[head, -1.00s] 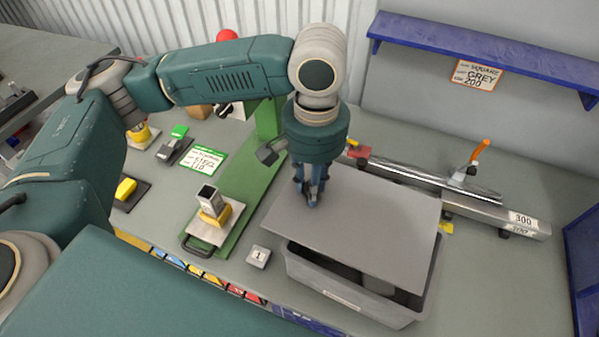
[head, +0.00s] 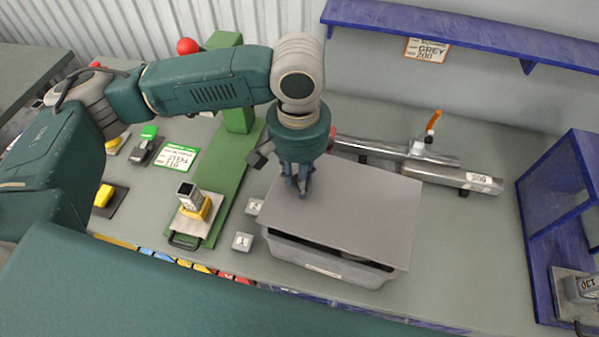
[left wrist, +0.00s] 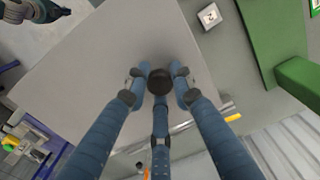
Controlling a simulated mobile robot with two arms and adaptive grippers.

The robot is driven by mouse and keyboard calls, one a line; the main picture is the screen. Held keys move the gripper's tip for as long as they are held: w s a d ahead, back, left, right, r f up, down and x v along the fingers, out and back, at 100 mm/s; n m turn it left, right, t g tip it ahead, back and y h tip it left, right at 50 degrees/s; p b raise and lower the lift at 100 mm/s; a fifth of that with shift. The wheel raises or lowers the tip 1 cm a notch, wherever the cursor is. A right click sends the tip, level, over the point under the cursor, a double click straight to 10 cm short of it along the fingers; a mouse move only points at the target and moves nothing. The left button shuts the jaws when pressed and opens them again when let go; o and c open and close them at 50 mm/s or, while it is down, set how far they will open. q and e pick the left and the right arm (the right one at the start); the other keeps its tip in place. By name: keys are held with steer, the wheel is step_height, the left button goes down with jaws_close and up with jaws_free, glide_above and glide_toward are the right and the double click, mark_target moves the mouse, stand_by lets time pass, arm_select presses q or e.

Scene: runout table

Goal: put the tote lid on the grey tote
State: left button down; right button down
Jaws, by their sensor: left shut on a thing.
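The tote lid (head: 345,205) is a flat grey sheet over the grey tote (head: 325,262). A dark opening shows between the lid's front edge and the tote's front wall, so the lid looks slightly raised or tilted there; its contact at the back is hidden. My left gripper (head: 300,187) points down at the lid's left part. In the left wrist view, its fingers (left wrist: 160,85) are shut around the lid's dark round knob (left wrist: 159,82). My right gripper (left wrist: 38,10) seems to show at that view's top left corner, its jaws unclear.
Number blocks (head: 243,241) stand left of the tote. A green stand (head: 228,170) is further left. Metal bars with an orange-handled clamp (head: 432,125) lie behind the lid. A blue shelf (head: 470,45) hangs above, and a blue rack (head: 540,220) stands right. Bench between tote and rack is clear.

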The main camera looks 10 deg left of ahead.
arm_select(q)
step_height(320, 180, down, 4)
steer(key=shift+f+b, duration=0.1)
steer(key=shift+b, duration=0.2)
steer(key=shift+f, duration=0.7)
steer(key=shift+f, duration=0.5)
steer(key=c, duration=1.4)
jaws_free()
